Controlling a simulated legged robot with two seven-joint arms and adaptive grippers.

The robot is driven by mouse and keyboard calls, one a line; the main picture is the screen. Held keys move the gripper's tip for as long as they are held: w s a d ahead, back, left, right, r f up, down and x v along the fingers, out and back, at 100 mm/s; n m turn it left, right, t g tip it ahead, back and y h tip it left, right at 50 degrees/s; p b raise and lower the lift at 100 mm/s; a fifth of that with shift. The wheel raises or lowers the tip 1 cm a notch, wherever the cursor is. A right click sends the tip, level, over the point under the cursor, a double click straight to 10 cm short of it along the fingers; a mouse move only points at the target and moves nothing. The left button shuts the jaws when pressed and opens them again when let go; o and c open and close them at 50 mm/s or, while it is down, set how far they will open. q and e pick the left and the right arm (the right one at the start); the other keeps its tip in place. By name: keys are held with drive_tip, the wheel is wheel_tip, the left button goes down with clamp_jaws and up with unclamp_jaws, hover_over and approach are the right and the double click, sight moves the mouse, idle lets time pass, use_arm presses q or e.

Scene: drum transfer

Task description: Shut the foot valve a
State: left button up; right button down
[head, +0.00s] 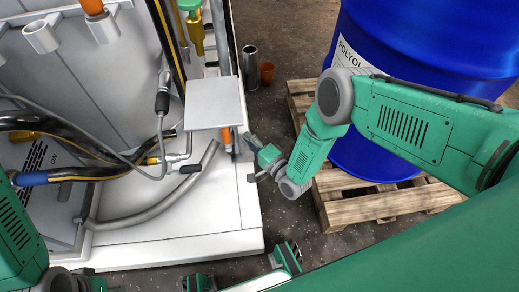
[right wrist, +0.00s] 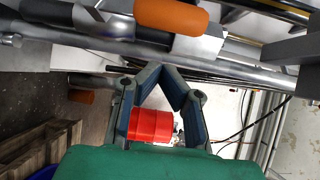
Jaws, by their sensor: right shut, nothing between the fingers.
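An orange handle (head: 227,136) shows below the square grey plate on the machine's right side, partly hidden by the plate. I cannot tell for sure whether it is foot valve a. An orange rounded handle (right wrist: 172,16) also shows at the top of the right wrist view, beyond my fingertips. My right gripper (head: 252,158) is just right of the machine's edge, close to the orange handle. In the wrist view, the right gripper's fingertips (right wrist: 168,72) meet; it is shut and empty. A red cylinder (right wrist: 150,125) shows behind the fingers.
The grey plate (head: 214,102) overhangs the handle. A bent grey pipe (head: 160,205) and hoses lie on the machine's white base (head: 200,243). A blue drum (head: 430,40) stands on a wooden pallet (head: 360,207) at right. A metal cylinder (head: 250,68) and brown cup (head: 267,72) stand behind.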

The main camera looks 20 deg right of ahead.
sight(227, 140)
drive_tip(key=a, duration=0.1)
drive_tip(key=w+a, duration=0.1)
drive_tip(key=a, duration=0.1)
drive_tip(key=shift+a+b, duration=0.15)
drive_tip(key=shift+b, duration=0.15)
drive_tip(key=shift+r, duration=0.1)
